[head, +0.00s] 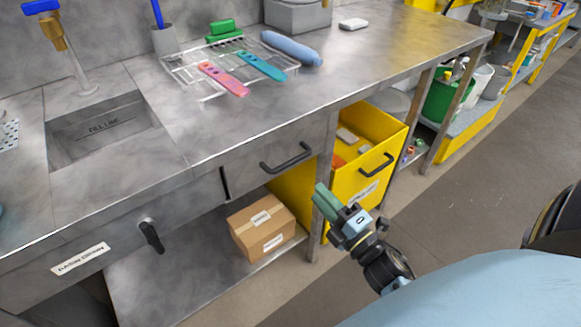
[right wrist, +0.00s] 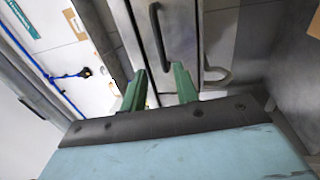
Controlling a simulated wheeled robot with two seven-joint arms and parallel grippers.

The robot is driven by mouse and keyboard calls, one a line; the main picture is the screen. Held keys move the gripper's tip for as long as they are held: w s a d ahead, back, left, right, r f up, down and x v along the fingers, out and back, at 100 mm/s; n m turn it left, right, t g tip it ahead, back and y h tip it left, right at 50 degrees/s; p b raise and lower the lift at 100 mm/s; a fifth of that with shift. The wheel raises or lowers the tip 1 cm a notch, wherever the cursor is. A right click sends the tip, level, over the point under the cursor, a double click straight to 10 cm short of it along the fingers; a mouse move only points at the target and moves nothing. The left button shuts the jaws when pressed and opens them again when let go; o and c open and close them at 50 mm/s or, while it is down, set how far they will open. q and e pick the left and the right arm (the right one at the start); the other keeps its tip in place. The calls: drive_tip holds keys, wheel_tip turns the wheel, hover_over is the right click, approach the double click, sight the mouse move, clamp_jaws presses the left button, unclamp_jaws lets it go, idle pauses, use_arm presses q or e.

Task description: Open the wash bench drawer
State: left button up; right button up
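The wash bench (head: 130,200) is grey metal with a sink (head: 105,130) at the left. Its grey drawer front (head: 245,170) sits under the worktop, with a dark bar handle (head: 287,158); the drawer looks shut. My right gripper (head: 325,200) is in front of the bench, below and to the right of that handle and apart from it. In the right wrist view its green fingers (right wrist: 158,88) are spread with nothing between them. A dark bar handle (right wrist: 160,38) on a grey panel lies beyond the fingertips there. My left gripper is not in view.
A yellow drawer unit (head: 378,165) with its own dark handle stands under the bench, right of a metal leg. A cardboard box (head: 262,227) sits on the lower shelf. A wire rack (head: 205,75) with brushes lies on top. Floor (head: 470,190) at right is clear.

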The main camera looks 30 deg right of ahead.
sight(290, 162)
drive_tip(key=x, duration=1.2)
drive_tip(key=shift+f, duration=0.15)
clamp_jaws()
